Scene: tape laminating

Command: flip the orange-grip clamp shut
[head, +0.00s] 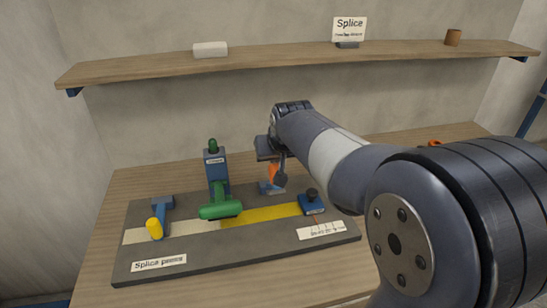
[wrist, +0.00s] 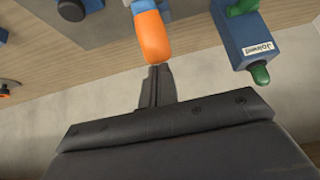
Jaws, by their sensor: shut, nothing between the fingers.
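The orange-grip clamp (head: 273,173) stands at the back of the dark board, its orange grip raised above a blue base (head: 268,188). In the wrist view the orange grip (wrist: 151,38) points toward my fingers. My gripper (head: 281,179) is shut and empty, right beside the orange grip. In the wrist view the shut fingertips (wrist: 160,70) meet the end of the grip; I cannot tell whether they touch. My arm and gripper partly hide the clamp in the head view.
The dark board (head: 190,268) also carries a yellow-grip clamp (head: 155,228), a green-handled press (head: 220,210) with a blue labelled post (head: 215,165), a yellow strip (head: 262,214) and a blue block with a dark knob (head: 312,203). A shelf (head: 290,54) runs along the wall.

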